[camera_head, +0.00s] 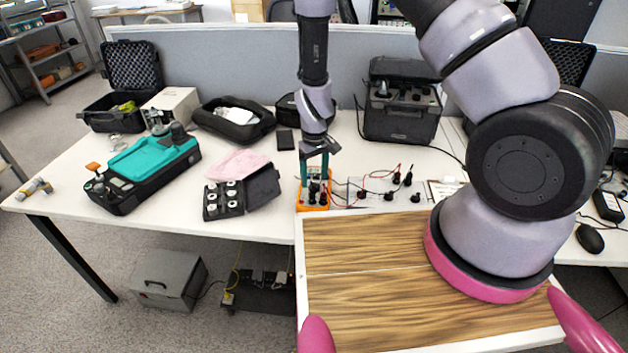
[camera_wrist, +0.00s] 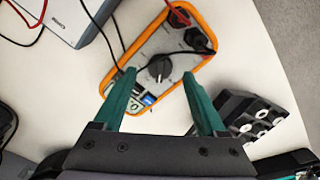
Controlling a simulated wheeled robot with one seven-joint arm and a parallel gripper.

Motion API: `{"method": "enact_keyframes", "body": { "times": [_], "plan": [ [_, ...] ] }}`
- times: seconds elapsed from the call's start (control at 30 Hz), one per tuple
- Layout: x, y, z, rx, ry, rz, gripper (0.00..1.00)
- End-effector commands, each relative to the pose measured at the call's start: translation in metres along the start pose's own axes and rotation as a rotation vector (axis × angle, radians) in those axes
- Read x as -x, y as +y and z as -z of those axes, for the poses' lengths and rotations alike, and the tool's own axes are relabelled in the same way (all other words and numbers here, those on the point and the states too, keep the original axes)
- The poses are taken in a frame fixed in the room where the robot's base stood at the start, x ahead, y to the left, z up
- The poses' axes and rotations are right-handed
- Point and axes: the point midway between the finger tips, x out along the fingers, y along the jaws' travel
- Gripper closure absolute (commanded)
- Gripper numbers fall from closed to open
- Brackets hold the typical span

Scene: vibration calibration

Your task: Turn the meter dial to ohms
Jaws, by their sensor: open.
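The meter (camera_wrist: 185,42) has an orange rim and a grey face, and lies on the white table. Its black dial (camera_wrist: 159,68) shows in the wrist view, above and between my fingertips. The dial's setting is too small to read. Red and black leads plug into the meter's far end. My gripper (camera_wrist: 154,82) is open, with its two green fingers apart over the meter and nothing between them. In the head view my gripper (camera_head: 313,165) points down over the meter (camera_head: 312,206), hiding much of it. I cannot tell whether the fingers touch it.
A black case with white-topped weights (camera_head: 222,196) lies left of the meter. A board with leads and black knobs (camera_head: 385,190) lies to the right. A teal and black device (camera_head: 150,165) stands farther left. A black box (camera_head: 400,115) stands behind on the white table (camera_head: 265,225).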

Motion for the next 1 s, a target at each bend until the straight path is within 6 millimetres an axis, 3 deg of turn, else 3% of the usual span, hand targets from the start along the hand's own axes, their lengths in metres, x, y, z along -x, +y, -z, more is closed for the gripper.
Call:
{"method": "enact_keyframes", "body": {
  "times": [0.17,0.47,0.5,0.6,0.7,1.0],
  "plan": [
    [-0.017,0.000,0.000,0.001,-0.001,0.001,0.26],
    [-0.020,0.000,0.000,0.001,0.001,0.001,0.26],
    [-0.020,0.000,0.000,0.001,0.000,0.001,0.30],
    [-0.020,0.000,0.000,0.001,0.000,0.001,0.68],
    [-0.020,0.000,0.000,0.001,0.000,0.001,1.00],
    [-0.020,0.000,0.000,-0.033,0.000,0.001,1.00]
  ]
}}
